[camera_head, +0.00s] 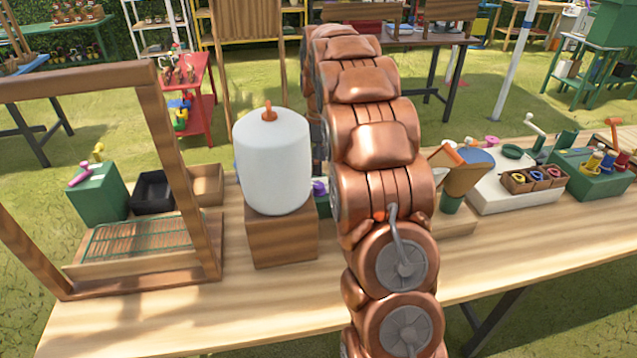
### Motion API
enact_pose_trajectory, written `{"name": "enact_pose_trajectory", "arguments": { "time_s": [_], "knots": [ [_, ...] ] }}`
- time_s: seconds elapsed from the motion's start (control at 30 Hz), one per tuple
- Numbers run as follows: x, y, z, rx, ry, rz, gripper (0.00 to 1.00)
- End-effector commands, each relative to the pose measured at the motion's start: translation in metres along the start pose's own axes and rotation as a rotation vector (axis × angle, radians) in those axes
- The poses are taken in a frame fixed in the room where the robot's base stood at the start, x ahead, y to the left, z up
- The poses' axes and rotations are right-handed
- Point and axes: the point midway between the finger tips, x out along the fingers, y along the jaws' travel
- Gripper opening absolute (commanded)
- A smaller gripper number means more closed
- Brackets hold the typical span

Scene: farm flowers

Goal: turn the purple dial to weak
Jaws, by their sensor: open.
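A small purple part (320,188), which looks like the purple dial, shows in the narrow gap between the white tank and my copper arm. It sits on or beside a green piece (323,206). Most of it is hidden, so I cannot read its setting or any marks. My arm rises from the bottom, in front of the table's middle, and bends away at the top. My gripper does not show; it is out of view or hidden behind the arm.
The white tank (273,155) stands on a wooden block (282,235) left of my arm. A wooden frame (165,140) stands at the left. A white board (510,190) and a green box (590,178) stand at the right. The table's front strip (270,300) is clear.

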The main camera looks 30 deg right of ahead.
Motion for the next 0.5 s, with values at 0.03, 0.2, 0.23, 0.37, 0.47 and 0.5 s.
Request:
{"name": "enact_pose_trajectory", "arguments": {
  "time_s": [0.03,0.2,0.23,0.37,0.47,0.5],
  "knots": [
    [0.004,-0.001,0.000,0.000,-0.001,-0.002,0.60],
    [0.027,-0.002,0.001,0.001,-0.002,-0.006,0.60],
    [0.031,-0.001,0.001,0.001,-0.002,-0.005,0.60],
    [0.048,-0.002,0.002,0.002,-0.002,-0.006,0.60],
    [0.058,-0.001,0.002,0.002,-0.003,-0.005,0.60],
    [0.061,-0.002,0.003,0.003,-0.003,-0.006,0.60]
  ]
}}
